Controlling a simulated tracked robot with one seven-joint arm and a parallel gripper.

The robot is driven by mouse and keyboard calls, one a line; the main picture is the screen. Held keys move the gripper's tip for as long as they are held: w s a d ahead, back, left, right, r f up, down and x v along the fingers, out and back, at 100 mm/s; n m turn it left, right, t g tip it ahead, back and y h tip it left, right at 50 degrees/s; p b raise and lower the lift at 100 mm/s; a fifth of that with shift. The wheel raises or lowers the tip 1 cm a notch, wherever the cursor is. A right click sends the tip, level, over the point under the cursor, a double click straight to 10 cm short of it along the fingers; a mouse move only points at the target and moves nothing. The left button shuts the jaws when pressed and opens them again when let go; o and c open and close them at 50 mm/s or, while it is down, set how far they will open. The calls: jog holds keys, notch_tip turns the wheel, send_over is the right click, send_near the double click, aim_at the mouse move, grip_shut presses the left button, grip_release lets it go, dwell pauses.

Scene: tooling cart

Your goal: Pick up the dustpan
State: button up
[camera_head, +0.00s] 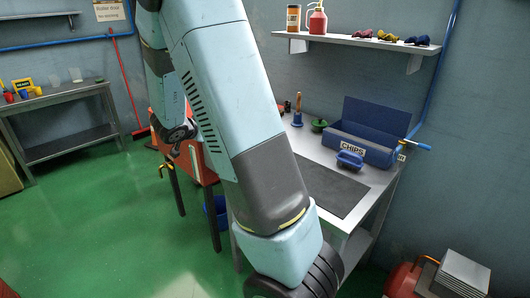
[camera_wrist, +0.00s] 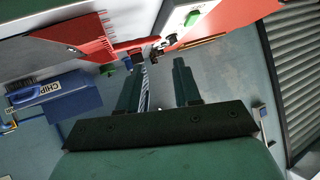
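A blue open metal bin or pan with a white CHIPS label (camera_head: 378,122) stands on the grey workbench at the right. It looks most like the dustpan, though I cannot be sure. In the wrist view the blue pan (camera_wrist: 75,97) is at the left edge, tilted by the camera.
A dark mat (camera_head: 335,188) covers the bench front. A plunger-like tool (camera_head: 298,110) and a green item (camera_head: 319,125) stand behind. A wall shelf (camera_head: 350,40) holds bottles and rags. Green floor is free at left.

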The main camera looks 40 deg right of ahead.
jog(key=d+f+g+h, duration=0.1)
jog(key=d+f, duration=0.2)
jog(key=d, duration=0.2)
jog(key=s+d+f+m+g+h, duration=0.1)
jog(key=d+f, duration=0.2)
jog(key=d, duration=0.2)
jog(key=d+f+m+g+h, duration=0.1)
jog(key=d+f+g, duration=0.1)
jog(key=d, duration=0.3)
jog(key=shift+s+d+f+h, duration=0.1)
jog(key=shift+d+f+h, duration=0.1)
jog(key=shift+f, duration=0.25)
jog(key=shift+s+d+f+h, duration=0.1)
jog(key=shift+d+f+h, duration=0.1)
jog(key=shift+f, duration=0.25)
jog(key=shift+c, duration=0.4)
grip_shut()
